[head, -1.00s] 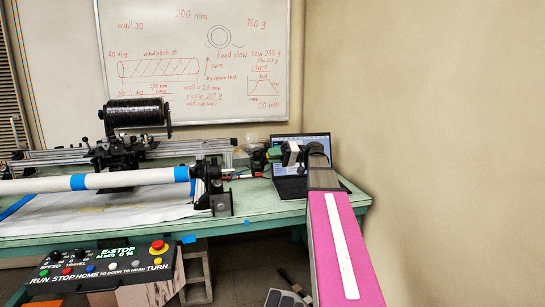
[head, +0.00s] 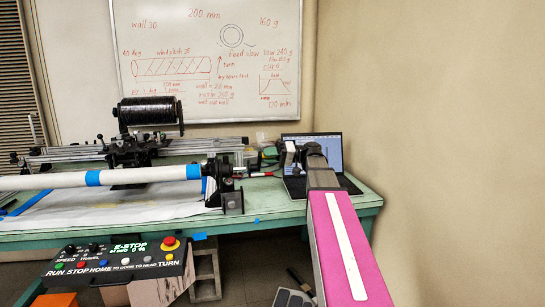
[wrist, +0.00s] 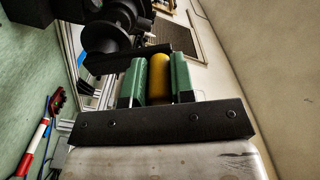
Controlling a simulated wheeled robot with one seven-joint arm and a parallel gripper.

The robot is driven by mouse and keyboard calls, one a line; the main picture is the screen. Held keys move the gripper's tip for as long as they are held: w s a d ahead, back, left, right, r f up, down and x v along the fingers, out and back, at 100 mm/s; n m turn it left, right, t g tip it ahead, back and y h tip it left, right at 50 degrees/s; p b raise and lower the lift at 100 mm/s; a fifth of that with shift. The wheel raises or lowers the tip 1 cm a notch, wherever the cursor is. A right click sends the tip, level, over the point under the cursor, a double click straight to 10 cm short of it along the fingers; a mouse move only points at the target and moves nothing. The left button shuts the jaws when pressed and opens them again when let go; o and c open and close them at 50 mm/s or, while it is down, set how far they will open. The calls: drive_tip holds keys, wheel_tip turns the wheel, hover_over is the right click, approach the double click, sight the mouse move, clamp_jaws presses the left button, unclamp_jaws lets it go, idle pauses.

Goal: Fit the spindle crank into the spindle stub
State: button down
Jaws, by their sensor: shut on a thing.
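The crank's yellow handle (wrist: 160,77) stands between the green finger pads of my gripper (wrist: 159,80) in the wrist view, and the gripper is shut on it. The crank's black arm (wrist: 125,58) lies across just beyond the fingertips. Past it are the black round spindle parts (wrist: 108,38), apparently with the stub; whether crank and stub touch is unclear. In the head view my gripper (head: 288,155) is small and partly hidden by my wrist, to the right of the black headstock (head: 228,190) at the end of the white tube. The crank cannot be made out there.
An open laptop (head: 318,150) stands behind my gripper on the green table (head: 280,205). A control box with an E-stop (head: 120,262) is at the front left. Red and blue tools (wrist: 42,130) lie on the table. The right side by the wall is clear.

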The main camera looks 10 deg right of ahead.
drive_tip(key=shift+a, duration=2.2)
idle(3.3)
drive_tip(key=c, duration=0.9)
unclamp_jaws()
drive_tip(key=d, duration=1)
drive_tip(key=shift+d, duration=0.35)
